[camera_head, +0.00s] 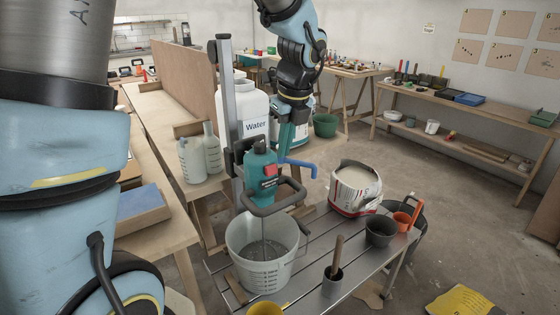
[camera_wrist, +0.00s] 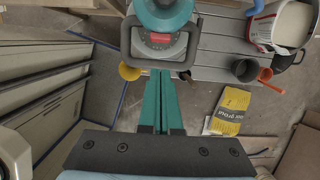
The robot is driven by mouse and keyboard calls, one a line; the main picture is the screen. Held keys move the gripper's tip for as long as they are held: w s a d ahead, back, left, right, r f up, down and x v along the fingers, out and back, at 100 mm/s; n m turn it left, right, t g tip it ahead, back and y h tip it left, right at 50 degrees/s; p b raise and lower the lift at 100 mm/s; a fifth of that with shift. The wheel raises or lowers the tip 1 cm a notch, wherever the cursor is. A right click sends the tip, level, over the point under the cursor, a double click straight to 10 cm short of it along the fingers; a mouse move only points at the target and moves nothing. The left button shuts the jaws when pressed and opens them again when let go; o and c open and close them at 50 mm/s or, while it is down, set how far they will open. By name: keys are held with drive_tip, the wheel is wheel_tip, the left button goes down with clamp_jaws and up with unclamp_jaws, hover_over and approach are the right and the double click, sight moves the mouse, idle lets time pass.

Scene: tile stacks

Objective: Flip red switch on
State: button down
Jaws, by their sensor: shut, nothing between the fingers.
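The red switch (camera_head: 270,169) is on the side of the teal mixer body (camera_head: 260,183), above its dark loop handle (camera_head: 272,203). Whether the switch is on or off is too small to tell. The mixer hangs on a grey upright stand (camera_head: 227,90) over a white bucket (camera_head: 262,268).
A water container (camera_head: 252,112) stands behind the mixer. A yellow bag (camera_head: 462,302) lies on the floor.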

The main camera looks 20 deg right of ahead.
drive_tip(key=v, duration=0.6)
drive_tip(key=shift+w+a+b, duration=0.15)
drive_tip(key=shift+w+b, duration=0.2)
drive_tip(key=s+a+f+n, duration=0.1)
drive_tip(key=a+f+n, duration=0.2)
drive_tip(key=a+n, duration=0.6)
drive_tip(key=s+a+f+n, duration=0.1)
drive_tip(key=a+f+n, duration=0.3)
drive_tip(key=a+n, duration=0.5)
drive_tip(key=s+a+f+n+h, duration=0.1)
drive_tip(key=a+f+n, duration=0.3)
drive_tip(key=a+n, duration=0.5)
drive_tip(key=n, duration=0.4)
drive_tip(key=shift+s+a+n+g, duration=0.25)
drive_tip(key=shift+a+n+g, duration=0.05)
drive_tip(key=shift+g, duration=0.1)
